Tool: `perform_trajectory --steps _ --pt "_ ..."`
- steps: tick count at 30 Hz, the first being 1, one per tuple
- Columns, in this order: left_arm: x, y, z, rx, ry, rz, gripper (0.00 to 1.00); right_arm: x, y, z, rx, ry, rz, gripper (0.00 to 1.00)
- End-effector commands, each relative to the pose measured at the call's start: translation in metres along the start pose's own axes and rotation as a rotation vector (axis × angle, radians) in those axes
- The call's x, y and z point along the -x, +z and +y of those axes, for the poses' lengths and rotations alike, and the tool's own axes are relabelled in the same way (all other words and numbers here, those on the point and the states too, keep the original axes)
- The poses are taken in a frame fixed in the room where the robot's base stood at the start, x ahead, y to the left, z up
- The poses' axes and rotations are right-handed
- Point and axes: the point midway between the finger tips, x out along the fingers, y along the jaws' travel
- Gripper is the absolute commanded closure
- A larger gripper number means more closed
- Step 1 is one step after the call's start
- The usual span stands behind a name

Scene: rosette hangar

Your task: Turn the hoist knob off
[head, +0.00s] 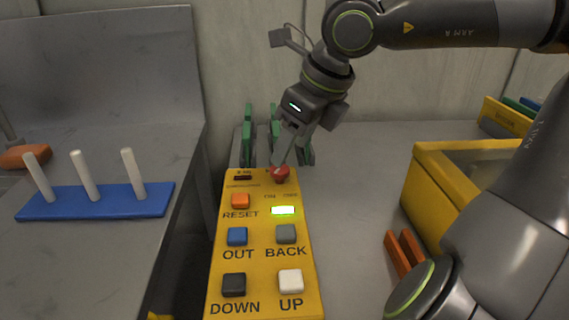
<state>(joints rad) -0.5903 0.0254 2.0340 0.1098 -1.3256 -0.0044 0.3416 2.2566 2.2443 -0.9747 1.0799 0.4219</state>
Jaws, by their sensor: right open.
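A yellow control box (263,245) lies on the grey worktop, facing me. Near its far end is a small red knob (280,174). My right gripper (282,156) comes down from above with its jaws open, and its fingertips are right at the red knob. I cannot tell whether they touch it. The fingers partly cover the knob and the lettering beside it, so its setting cannot be read. My left gripper is out of view.
The box also carries buttons, including orange RESET (240,201) and white UP (291,281). Green upright pieces (247,135) stand behind it. A yellow bin (430,190) and an orange holder (404,252) are at right. A blue peg board (97,201) sits at left.

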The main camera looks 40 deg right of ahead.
Motion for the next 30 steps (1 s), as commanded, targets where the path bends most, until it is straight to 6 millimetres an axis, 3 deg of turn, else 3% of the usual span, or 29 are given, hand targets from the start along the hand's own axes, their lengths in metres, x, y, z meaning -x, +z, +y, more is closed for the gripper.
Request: perform_trajectory --steps 6,12,24,30 --pt "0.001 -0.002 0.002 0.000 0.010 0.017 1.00 -0.030 -0.001 0.000 -0.001 -0.002 0.006 0.46" --pt "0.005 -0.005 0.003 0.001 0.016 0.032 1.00 -0.045 -0.001 0.000 0.000 -0.002 0.003 0.46" --pt "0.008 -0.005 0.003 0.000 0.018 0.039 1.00 -0.049 0.000 0.000 0.001 0.000 0.000 0.46" --pt "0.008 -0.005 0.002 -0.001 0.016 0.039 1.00 -0.049 0.000 0.000 0.001 0.000 0.000 0.70"
